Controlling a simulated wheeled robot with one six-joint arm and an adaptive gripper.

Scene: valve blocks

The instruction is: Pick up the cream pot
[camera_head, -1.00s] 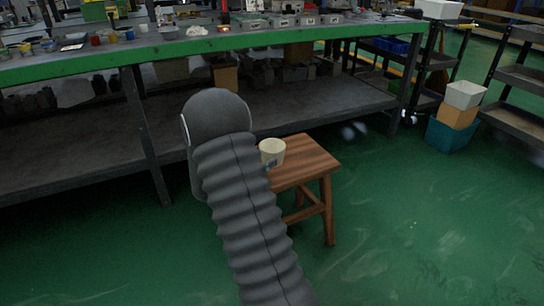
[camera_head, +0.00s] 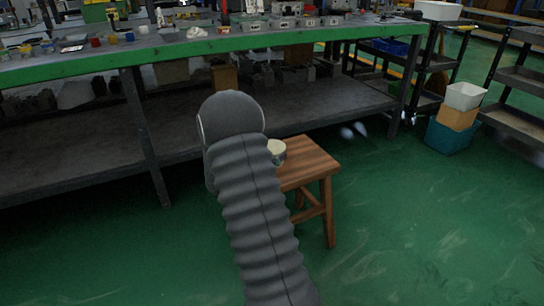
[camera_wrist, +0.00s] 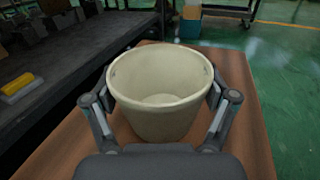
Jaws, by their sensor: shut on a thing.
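The cream pot (camera_wrist: 160,122) is a round, open, empty pot, upright at the middle of the wrist view. My gripper (camera_wrist: 160,100) has one finger against each side of it and is shut on it. In the head view the pot (camera_head: 277,148) shows over the wooden stool (camera_head: 312,162), partly hidden behind my arm. My gripper is hidden there. I cannot tell whether the pot's base touches the stool top.
A long workbench with a green edge (camera_head: 180,50) and a lower shelf (camera_head: 80,165) stands behind the stool. Stacked bins (camera_head: 455,118) and dark shelving (camera_head: 520,80) are at the right. The green floor (camera_head: 430,230) right of the stool is clear.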

